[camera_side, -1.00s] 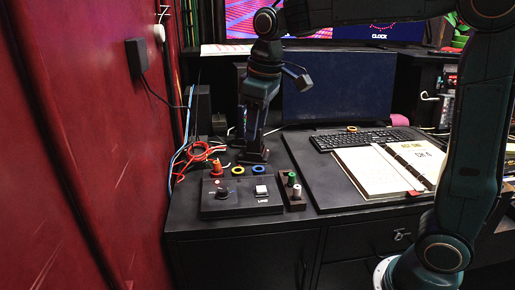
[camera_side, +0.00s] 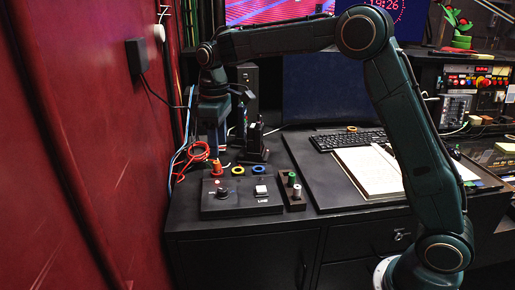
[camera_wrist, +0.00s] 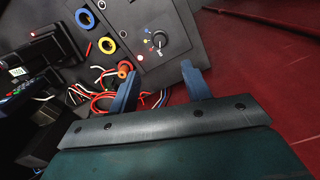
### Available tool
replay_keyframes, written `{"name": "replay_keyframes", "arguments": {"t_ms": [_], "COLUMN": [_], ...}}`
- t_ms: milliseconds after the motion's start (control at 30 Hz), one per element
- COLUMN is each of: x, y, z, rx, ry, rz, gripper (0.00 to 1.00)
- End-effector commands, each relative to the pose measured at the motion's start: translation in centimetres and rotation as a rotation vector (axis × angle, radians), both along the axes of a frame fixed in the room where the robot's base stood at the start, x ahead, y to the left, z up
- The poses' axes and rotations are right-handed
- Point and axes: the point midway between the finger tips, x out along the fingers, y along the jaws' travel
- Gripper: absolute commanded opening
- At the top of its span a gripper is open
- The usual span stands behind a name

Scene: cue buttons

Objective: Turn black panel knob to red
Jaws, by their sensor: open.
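The black panel (camera_side: 240,207) lies on the desk in the side view. Its dark knob (camera_side: 222,192) is on the panel's left part, near a small red light. In the side view my gripper (camera_side: 214,150) hangs behind the panel, near the orange-red plug (camera_side: 216,168).
A small block with coloured pegs (camera_side: 292,190) stands to the right. Red cables (camera_side: 190,157) lie left of my gripper, near the red wall (camera_side: 80,150).

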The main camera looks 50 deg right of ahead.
Motion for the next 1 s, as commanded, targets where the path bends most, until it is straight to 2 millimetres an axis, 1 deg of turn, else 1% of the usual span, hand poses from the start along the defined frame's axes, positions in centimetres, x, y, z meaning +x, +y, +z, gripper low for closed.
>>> {"name": "replay_keyframes", "arguments": {"t_ms": [167, 367, 800, 1000], "x": [0.0, -0.1, -0.1, 0.0], "y": [0.0, 0.0, 0.0, 0.0], "z": [-0.8, -2.9, -9.6, -12.1], "rx": [0.0, 0.0, -0.001, 0.0], "ry": [0.002, 0.004, 0.003, 0.002], "rz": [0.0, -0.001, -0.001, -0.001], "gripper": [0.48, 0.48, 0.48, 0.48]}}
